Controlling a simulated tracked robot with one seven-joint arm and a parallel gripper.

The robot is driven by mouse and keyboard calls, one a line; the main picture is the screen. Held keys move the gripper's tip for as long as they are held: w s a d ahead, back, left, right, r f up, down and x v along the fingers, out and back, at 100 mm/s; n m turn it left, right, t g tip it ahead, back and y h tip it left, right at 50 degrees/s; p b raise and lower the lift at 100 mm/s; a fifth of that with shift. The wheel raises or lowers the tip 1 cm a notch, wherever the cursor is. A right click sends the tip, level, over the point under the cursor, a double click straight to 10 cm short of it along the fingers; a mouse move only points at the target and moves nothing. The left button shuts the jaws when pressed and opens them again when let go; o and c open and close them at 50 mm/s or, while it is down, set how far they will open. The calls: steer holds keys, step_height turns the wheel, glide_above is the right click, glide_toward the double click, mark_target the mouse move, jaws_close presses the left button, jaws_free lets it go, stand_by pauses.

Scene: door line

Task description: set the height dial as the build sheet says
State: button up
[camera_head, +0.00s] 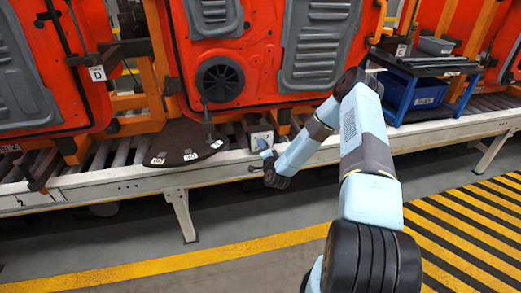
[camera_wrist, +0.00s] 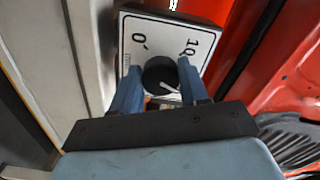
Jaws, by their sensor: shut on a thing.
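The height dial is a black round knob (camera_wrist: 160,74) on a white plate (camera_wrist: 150,36) in the wrist view. The plate carries black marks that look like "0" at left and "10" at upper right. A pale line on the knob points right and slightly up in the picture. My gripper (camera_wrist: 159,88) is shut on the knob, with one blue finger on each side; the fingers hide part of the plate. In the head view my gripper (camera_head: 265,154) is at the front of the small grey dial box (camera_head: 259,133). I cannot make out a build sheet.
Orange-red door panels (camera_head: 266,60) hang close behind the box. A dark round plate with white tags (camera_head: 184,146) lies on the conveyor (camera_head: 120,181) to the left. A blue cart (camera_head: 427,95) stands at the right. The floor in front is clear.

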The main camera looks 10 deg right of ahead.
steer(key=shift+d+f+m, duration=0.1)
steer(key=shift+d+m, duration=0.05)
steer(key=shift+m, duration=0.85)
steer(key=shift+d+m, duration=0.15)
steer(key=shift+m, duration=0.85)
steer(key=o, duration=1)
steer(key=shift+a, duration=0.1)
steer(key=shift+o, duration=0.2)
steer(key=s, duration=1.3)
steer(key=shift+s, duration=0.4)
